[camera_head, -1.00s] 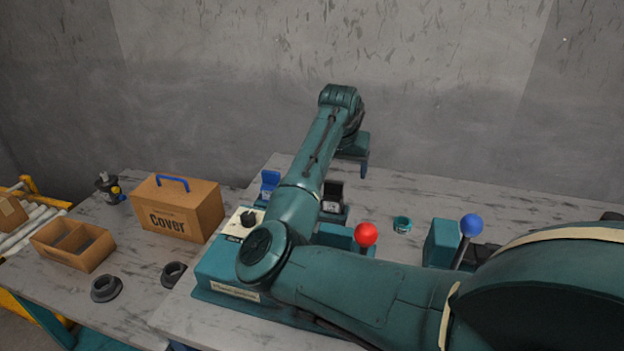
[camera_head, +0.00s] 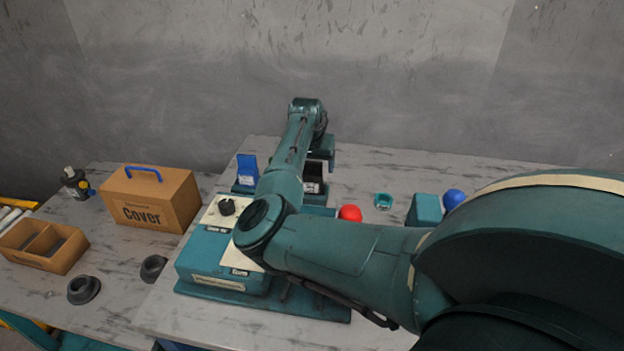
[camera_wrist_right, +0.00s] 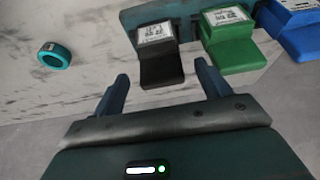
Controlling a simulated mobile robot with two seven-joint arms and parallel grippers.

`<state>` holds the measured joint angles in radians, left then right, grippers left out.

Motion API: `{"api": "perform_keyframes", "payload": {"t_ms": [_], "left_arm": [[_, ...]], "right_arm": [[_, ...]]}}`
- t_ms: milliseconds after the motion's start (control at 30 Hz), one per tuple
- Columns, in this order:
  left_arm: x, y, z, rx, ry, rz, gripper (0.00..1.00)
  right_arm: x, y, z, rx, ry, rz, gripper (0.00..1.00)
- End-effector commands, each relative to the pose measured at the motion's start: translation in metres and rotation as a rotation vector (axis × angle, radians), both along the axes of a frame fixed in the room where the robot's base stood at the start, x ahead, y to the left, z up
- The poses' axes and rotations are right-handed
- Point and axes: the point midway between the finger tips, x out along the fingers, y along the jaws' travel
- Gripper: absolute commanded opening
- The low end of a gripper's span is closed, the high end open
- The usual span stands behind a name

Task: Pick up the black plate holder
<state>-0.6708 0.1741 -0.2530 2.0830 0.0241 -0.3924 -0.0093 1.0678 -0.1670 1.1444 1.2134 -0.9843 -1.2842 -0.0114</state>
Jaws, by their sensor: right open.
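The black plate holder (camera_head: 314,177) stands upright with a white label, beside a blue holder (camera_head: 247,172) on a teal base. In the right wrist view the black holder (camera_wrist_right: 161,66) is between and just beyond my fingertips, with a green holder (camera_wrist_right: 232,40) and the blue holder (camera_wrist_right: 290,24) to its right. My right gripper (camera_wrist_right: 163,72) is open and empty. In the head view the right gripper (camera_head: 322,150) is just behind and above the black holder; my forearm hides the green holder. My left gripper is not in view.
A teal control box (camera_head: 212,262) stands in front of the holders. A red ball knob (camera_head: 350,213), a teal ring (camera_head: 383,201) and a blue ball knob (camera_head: 453,198) are to the right. The table's back right is clear.

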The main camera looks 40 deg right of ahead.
Motion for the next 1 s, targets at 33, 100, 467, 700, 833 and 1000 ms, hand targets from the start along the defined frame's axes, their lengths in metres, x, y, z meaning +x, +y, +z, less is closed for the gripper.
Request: {"api": "perform_keyframes", "payload": {"t_ms": [33, 100, 467, 700, 833, 1000], "left_arm": [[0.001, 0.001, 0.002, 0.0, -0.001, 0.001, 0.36], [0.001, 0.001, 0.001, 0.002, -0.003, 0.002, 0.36], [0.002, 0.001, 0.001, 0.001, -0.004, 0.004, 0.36], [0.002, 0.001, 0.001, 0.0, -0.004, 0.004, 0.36], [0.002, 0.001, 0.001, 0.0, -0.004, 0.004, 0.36], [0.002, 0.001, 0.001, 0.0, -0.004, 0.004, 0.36]], "right_arm": [[0.003, -0.002, -0.007, 0.002, 0.001, 0.0, 0.76], [0.005, -0.005, -0.016, 0.0, 0.001, -0.001, 0.76], [0.008, -0.008, -0.026, -0.001, -0.001, -0.001, 0.76], [0.008, -0.008, -0.026, -0.001, -0.001, -0.001, 0.57], [0.008, -0.008, -0.026, -0.001, -0.001, -0.001, 0.46], [0.008, -0.008, -0.026, -0.001, -0.001, -0.001, 0.32]]}}
